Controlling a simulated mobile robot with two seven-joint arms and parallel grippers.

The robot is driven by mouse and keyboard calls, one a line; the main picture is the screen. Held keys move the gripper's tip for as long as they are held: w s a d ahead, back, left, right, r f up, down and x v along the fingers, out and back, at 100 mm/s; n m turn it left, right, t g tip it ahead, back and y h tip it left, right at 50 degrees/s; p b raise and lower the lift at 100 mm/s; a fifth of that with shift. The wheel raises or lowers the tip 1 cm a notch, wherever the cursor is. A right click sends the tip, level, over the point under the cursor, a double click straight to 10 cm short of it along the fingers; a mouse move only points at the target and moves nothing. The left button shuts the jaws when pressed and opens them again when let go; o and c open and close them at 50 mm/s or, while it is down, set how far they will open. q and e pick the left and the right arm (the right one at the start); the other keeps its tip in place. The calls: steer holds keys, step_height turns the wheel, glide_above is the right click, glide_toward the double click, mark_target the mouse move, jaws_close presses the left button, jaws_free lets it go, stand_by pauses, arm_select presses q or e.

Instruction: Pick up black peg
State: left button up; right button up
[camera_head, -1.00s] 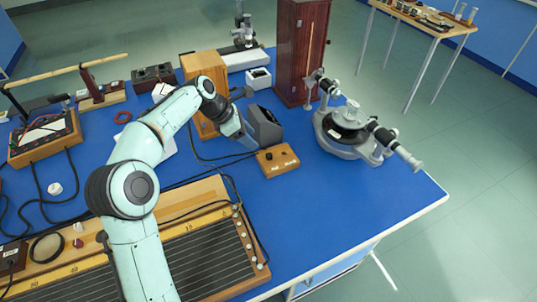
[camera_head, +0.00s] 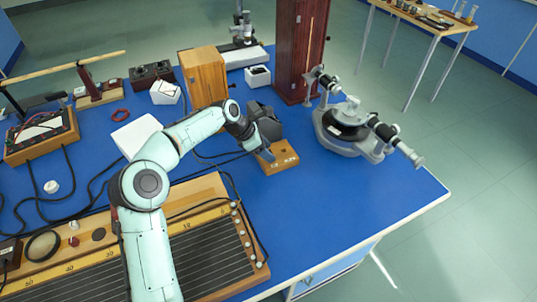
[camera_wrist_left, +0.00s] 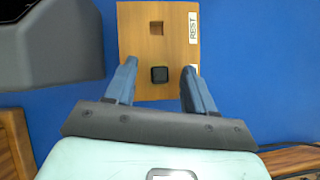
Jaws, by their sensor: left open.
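The black peg (camera_wrist_left: 159,75) is a small square black piece on a wooden block (camera_wrist_left: 178,52) in the left wrist view. The block has an empty-looking square hole (camera_wrist_left: 156,28) and a white REST label. My left gripper (camera_wrist_left: 158,83) is open, with one blue finger on each side of the peg. A gap shows between the peg and each finger. In the head view, the gripper (camera_head: 266,153) is at the left part of the wooden block (camera_head: 283,161) and largely hides the peg. My right gripper is not seen.
A dark grey housing (camera_head: 266,128) stands just behind the block. A spectrometer (camera_head: 345,132) stands to the right. A wooden box (camera_head: 205,76) and a slide-wire board (camera_head: 205,245) are on the left. Blue tabletop right of the block is clear.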

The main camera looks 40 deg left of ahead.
arm_select(q)
steer(key=shift+c, duration=0.3)
jaws_close()
